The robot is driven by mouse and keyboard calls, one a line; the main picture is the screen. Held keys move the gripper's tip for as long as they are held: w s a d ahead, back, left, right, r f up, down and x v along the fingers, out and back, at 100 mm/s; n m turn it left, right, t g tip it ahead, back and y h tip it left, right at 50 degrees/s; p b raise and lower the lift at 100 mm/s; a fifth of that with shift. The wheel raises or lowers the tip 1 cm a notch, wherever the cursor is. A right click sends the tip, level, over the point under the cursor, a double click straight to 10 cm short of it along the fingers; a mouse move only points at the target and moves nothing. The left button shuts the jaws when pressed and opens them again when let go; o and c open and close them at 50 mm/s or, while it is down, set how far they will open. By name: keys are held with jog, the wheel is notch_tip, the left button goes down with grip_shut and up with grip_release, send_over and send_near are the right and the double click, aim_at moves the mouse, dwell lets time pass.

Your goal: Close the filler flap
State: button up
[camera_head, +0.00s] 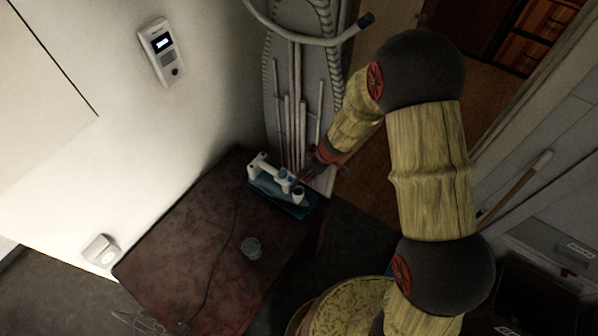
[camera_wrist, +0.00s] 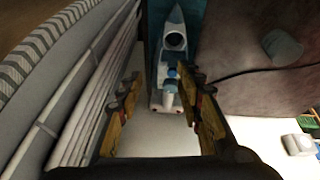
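A white and teal steam iron (camera_head: 281,187) sits at the far corner of the brown table. In the wrist view the iron (camera_wrist: 172,58) points away from me, with a round grey opening near its nose and blue buttons behind it. I cannot make out clearly which part is the filler flap or how far it stands open. Nothing is visibly held.
The brown table (camera_head: 190,240) carries a small grey cup-like object (camera_head: 251,248) and a dark cord. An ironing board (camera_head: 290,85) leans upright behind the iron, close to my gripper. A yellow patterned round object (camera_head: 350,310) is at the bottom. The table's left part is mostly clear.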

aim_at(295, 184)
jog(key=a+f+m+b, duration=0.1)
jog(key=a+f+b, duration=0.2)
jog(key=f, duration=0.4)
jog(key=shift+w+a+b, duration=0.25)
jog(key=shift+a+b, duration=0.05)
jog(key=shift+a, duration=0.1)
jog(key=shift+c, duration=0.2)
grip_shut()
jog(key=shift+y, duration=0.3)
